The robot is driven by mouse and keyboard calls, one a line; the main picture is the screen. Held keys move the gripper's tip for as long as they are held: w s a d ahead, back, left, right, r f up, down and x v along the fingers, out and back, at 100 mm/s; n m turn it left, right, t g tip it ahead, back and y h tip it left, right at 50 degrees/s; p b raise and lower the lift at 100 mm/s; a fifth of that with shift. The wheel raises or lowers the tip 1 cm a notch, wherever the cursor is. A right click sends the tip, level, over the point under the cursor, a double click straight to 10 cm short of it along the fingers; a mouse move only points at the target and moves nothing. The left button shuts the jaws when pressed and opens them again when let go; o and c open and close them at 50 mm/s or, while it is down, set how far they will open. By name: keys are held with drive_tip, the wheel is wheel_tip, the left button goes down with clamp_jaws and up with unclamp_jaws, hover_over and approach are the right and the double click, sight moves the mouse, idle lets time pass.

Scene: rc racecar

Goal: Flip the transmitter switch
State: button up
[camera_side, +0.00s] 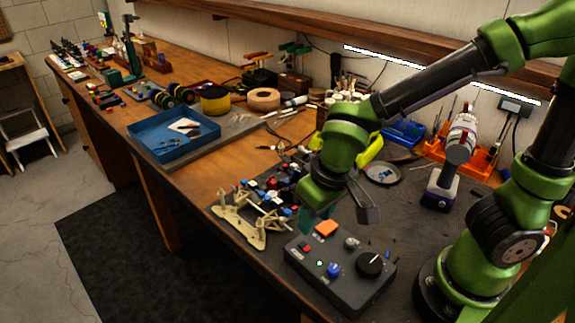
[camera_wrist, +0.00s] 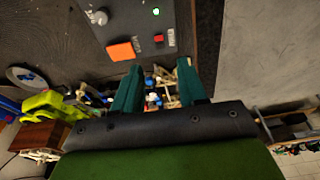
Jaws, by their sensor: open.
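The transmitter, a dark grey control box (camera_side: 345,285), lies on the bench in the side view and fills the top middle of the wrist view (camera_wrist: 120,20). An orange rocker-like piece (camera_side: 327,229) sits on its far edge and also shows in the wrist view (camera_wrist: 120,51). A red button (camera_side: 306,248), a blue button (camera_side: 333,270), a black knob (camera_side: 370,264) and a silver knob (camera_side: 352,243) are on its top face. A small green light (camera_wrist: 155,11) is lit. My gripper (camera_wrist: 159,66) is open and empty, its teal fingers just beyond the orange piece. I cannot tell whether they touch the box.
A cream car chassis part (camera_side: 240,222) and loose small parts lie left of the transmitter. A blue tray (camera_side: 172,140) stands farther back. A drill-like tool (camera_side: 443,180), an orange rack (camera_side: 465,155) and a round dish (camera_side: 382,173) are to the right. The bench's front edge is close to the box.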

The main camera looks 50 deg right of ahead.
drive_tip(key=v, duration=0.8)
drive_tip(key=shift+w, duration=0.1)
drive_tip(key=s+d+r+m+t+y, duration=0.1)
drive_tip(key=d+r+m+t+y, duration=0.1)
drive_tip(key=d, duration=0.8)
drive_tip(key=r+m+t, duration=0.1)
drive_tip(key=t, duration=0.1)
drive_tip(key=shift+s+r+t, duration=0.2)
drive_tip(key=shift+r+t, duration=0.1)
drive_tip(key=shift+t, duration=0.1)
